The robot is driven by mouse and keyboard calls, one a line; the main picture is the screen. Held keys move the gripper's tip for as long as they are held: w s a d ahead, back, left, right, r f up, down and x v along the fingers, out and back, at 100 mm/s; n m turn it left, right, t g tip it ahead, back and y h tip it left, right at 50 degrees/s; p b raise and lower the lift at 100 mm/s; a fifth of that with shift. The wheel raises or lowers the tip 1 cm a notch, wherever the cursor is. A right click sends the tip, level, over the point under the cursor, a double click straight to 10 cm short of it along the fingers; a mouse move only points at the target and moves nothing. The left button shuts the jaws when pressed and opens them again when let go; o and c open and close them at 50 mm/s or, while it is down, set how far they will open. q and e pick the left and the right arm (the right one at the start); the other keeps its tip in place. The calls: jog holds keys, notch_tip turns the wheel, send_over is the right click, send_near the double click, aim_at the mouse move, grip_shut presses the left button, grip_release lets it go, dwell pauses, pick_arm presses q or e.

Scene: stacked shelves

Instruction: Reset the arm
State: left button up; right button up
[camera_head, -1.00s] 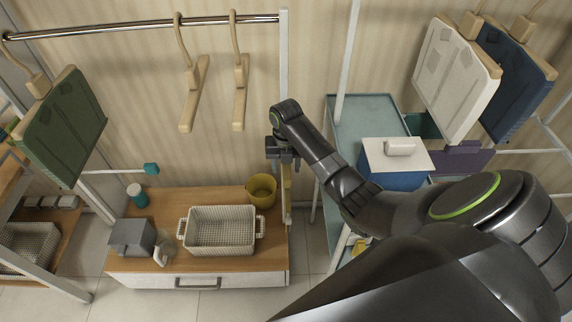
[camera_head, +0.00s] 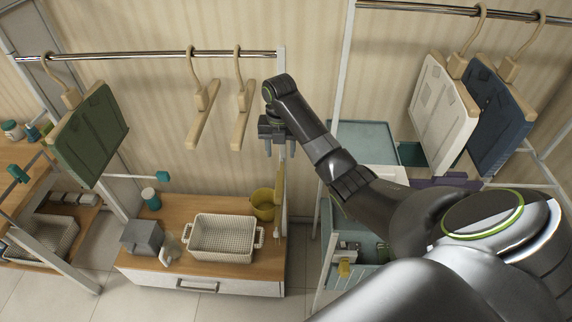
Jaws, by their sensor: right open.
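My right gripper (camera_head: 277,147) hangs below my right wrist near the middle of the head view. Its two fingers point down and stand apart, with nothing between them. It is in front of the white upright post, above and to the right of the yellow bucket (camera_head: 263,203). My right arm comes in from the lower right and covers part of the teal shelf unit. My left gripper is not in view.
A wooden cabinet (camera_head: 187,212) holds a white basket (camera_head: 222,235) and a grey box (camera_head: 139,237). Wooden hangers (camera_head: 203,115) hang on a metal rail. Green (camera_head: 88,135), white (camera_head: 440,110) and navy (camera_head: 498,115) garments hang at the sides. A teal shelf (camera_head: 362,137) stands on the right.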

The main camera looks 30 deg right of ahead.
jog(key=s+a+f+m+t, duration=0.1)
jog(key=s+f+m, duration=0.45)
jog(key=s, duration=0.25)
jog(key=s+f+m, duration=0.5)
jog(key=s+m, duration=0.2)
jog(key=s, duration=0.1)
jog(key=s+a+r+m+t+h, duration=0.1)
jog(key=s+r+m+t+h, duration=0.2)
jog(key=s+m, duration=1.55)
notch_tip(320, 180, down, 32)
jog(key=s+d+n+g+y+b, duration=0.1)
jog(key=s+d+g+y+b, duration=0.1)
jog(key=b, duration=0.6)
pick_arm(q)
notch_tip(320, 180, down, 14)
jog(key=b, duration=0.6)
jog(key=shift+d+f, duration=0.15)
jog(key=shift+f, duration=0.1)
pick_arm(e)
jog(key=s+a+f, duration=0.1)
jog(key=s+f, duration=0.6)
jog(key=f, duration=0.3)
jog(key=s+f, duration=0.8)
jog(key=f, duration=0.3)
jog(key=shift+a+f+n+g, duration=0.25)
jog(key=shift+a+n+g, duration=0.05)
jog(key=shift+a+g, duration=0.1)
